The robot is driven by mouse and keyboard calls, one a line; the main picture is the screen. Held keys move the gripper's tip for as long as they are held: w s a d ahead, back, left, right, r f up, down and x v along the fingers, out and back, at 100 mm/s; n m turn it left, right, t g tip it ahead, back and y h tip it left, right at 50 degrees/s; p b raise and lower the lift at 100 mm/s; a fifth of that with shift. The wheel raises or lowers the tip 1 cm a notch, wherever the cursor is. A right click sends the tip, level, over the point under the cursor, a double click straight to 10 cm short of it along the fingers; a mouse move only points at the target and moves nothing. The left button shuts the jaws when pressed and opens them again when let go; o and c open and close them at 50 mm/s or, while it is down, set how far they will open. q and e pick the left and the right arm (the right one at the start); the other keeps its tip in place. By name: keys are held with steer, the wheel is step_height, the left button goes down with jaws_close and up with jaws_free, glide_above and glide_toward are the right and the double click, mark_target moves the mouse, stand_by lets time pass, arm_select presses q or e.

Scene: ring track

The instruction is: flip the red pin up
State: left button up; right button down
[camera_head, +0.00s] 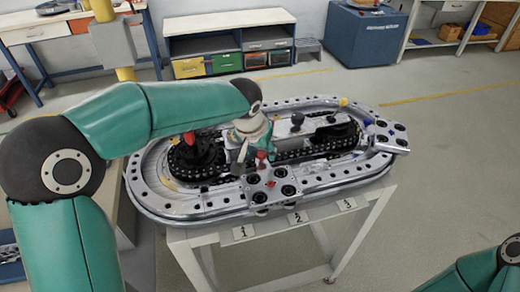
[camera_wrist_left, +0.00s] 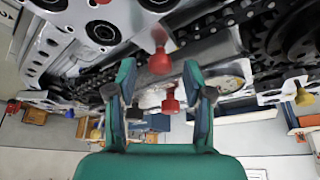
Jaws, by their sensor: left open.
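The ring track (camera_head: 160,205) lies on a white-grey table. My left gripper (camera_head: 257,140) is over the middle of its near side, partly hidden by its own wrist. A red pin (camera_head: 262,157) shows just below the gripper, near a metal plate with black holes. One red pin (camera_wrist_left: 160,62) shows between the fingertips, and a second red knob (camera_wrist_left: 170,102) shows lower between the fingers. I cannot tell whether either touches a finger. My right gripper is out of view.
Another red part (camera_head: 190,138) stands at the left sprocket. A yellow knob (camera_head: 343,102) is on the far rim. Labels 1, 2 and 3 are on the table's front edge.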

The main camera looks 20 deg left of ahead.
arm_select(q)
steer(key=shift+w+f, duration=0.1)
steer(key=shift+f, duration=0.15)
jaws_close()
step_height(320, 180, up, 2)
steer(key=shift+p, duration=0.4)
jaws_free()
